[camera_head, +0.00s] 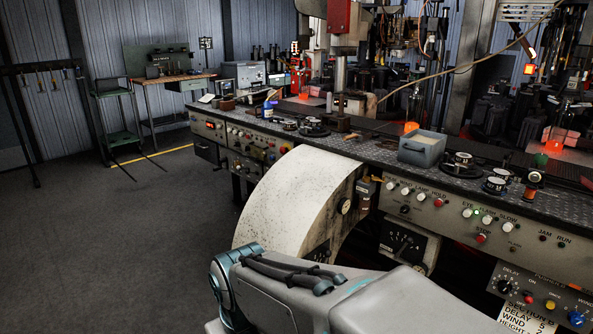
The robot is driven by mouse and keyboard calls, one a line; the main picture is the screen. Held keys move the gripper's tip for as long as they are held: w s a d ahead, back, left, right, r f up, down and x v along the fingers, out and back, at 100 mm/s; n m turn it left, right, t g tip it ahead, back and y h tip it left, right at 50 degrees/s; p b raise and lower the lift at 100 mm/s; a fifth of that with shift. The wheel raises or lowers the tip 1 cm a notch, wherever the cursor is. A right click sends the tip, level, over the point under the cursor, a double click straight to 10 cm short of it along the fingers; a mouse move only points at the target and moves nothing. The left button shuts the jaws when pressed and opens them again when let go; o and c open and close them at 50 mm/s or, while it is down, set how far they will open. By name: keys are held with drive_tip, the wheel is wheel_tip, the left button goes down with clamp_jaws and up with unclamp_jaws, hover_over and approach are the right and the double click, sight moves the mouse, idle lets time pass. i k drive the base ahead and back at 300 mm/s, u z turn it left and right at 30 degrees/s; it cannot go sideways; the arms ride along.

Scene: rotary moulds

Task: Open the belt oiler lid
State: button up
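I cannot tell for sure which thing is the belt oiler. A grey open-topped box (422,152) with pale content or a pale inner face stands on the bench to the right of centre. I cannot make out a lid on it. My arm crosses the bottom of the view, grey with teal joints, in front of the machine. My gripper is not in view, so its state and its distance from the box are hidden.
Button panels (470,215) line the front at right. Open floor (110,235) lies at left.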

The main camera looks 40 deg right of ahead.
sight(373, 178)
drive_tip(key=z, duration=0.55)
drive_tip(key=i, duration=0.75)
drive_tip(key=z, duration=1.2)
drive_tip(key=i, duration=0.3)
drive_tip(key=z, duration=0.25)
